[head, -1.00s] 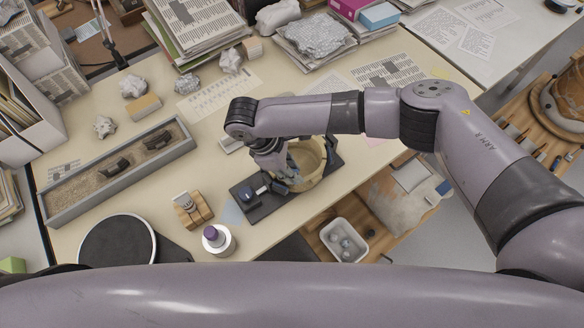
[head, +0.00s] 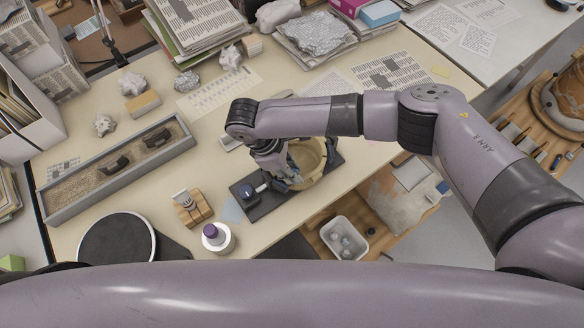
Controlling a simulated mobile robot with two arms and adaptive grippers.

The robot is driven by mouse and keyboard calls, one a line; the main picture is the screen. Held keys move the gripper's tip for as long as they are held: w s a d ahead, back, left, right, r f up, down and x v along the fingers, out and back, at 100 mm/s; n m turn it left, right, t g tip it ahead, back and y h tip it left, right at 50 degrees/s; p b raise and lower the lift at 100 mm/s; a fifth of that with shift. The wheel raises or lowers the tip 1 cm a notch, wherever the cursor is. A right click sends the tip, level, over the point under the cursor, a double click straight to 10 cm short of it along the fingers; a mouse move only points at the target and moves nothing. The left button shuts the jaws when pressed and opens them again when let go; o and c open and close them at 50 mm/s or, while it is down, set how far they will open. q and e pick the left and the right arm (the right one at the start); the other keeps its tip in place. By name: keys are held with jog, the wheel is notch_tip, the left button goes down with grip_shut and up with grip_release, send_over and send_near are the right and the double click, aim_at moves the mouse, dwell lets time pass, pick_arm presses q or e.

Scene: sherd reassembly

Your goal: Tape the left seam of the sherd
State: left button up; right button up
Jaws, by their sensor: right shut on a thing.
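A tan, hollow pot (head: 312,165) stands on a dark flat base (head: 262,205) near the table's front edge. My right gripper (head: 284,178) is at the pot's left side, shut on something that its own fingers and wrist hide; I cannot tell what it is. The sherd and its left seam are too small and too covered to make out. A tape dispenser on a wooden block (head: 192,208) stands left of the base. My left gripper is out of view.
A sand tray (head: 70,198) with dark sherds lies at the left. A white jar with a purple top (head: 217,238) and a round black disc (head: 116,240) are near the front edge. Paper stacks and crumpled balls fill the back. A white bin (head: 344,238) stands below the table.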

jog(key=shift+f, duration=0.25)
dwell(0.7)
jog(key=o, duration=0.8)
jog(key=v, duration=1.2)
